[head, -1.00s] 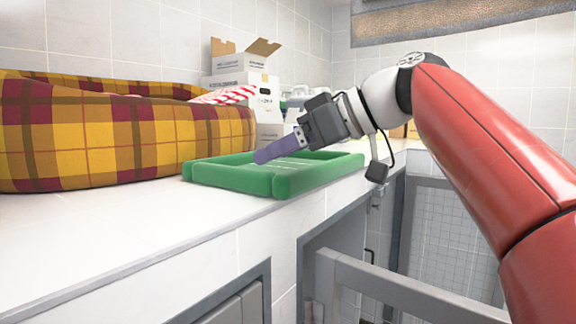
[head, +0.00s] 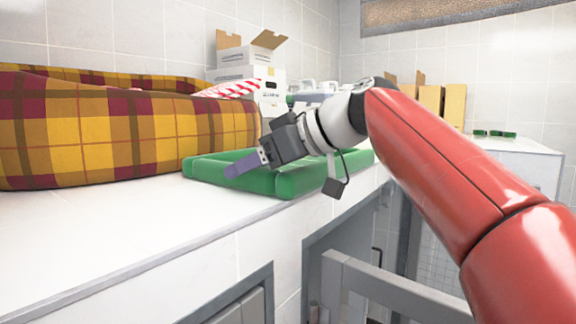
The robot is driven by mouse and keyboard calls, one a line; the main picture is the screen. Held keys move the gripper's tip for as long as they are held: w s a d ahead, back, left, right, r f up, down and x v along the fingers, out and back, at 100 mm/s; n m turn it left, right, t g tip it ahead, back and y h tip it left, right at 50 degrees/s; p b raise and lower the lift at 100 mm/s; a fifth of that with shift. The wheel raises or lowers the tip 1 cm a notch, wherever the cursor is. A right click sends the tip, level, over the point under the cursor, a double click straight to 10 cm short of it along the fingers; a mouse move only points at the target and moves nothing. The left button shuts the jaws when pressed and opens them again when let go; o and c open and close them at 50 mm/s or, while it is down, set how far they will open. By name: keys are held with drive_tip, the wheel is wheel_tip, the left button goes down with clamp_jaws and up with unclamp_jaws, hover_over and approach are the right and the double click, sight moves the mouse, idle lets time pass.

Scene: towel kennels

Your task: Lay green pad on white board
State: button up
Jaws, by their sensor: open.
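A green item with thick, raised, padded-looking edges (head: 300,181) lies flat on the white counter. I cannot tell whether it is the green pad or a tray. My gripper (head: 241,166) is over its front left part, tilted down to the left, with purple fingers. The fingers are open, and I see nothing held between them. They hide part of the green inside; whether they touch it I cannot tell. Several small green pieces (head: 494,133) sit on the far right counter. I cannot make out a separate white board.
A large plaid pet bed (head: 120,135) fills the counter's left side, with a red-and-white striped thing (head: 228,89) behind it. White boxes (head: 245,55) stand at the back. Brown upright boxes (head: 440,103) stand on the right. The counter's front left (head: 110,225) is clear. A grey rail (head: 390,285) is below.

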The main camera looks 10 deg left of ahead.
drive_tip(key=c, duration=1.3)
clamp_jaws()
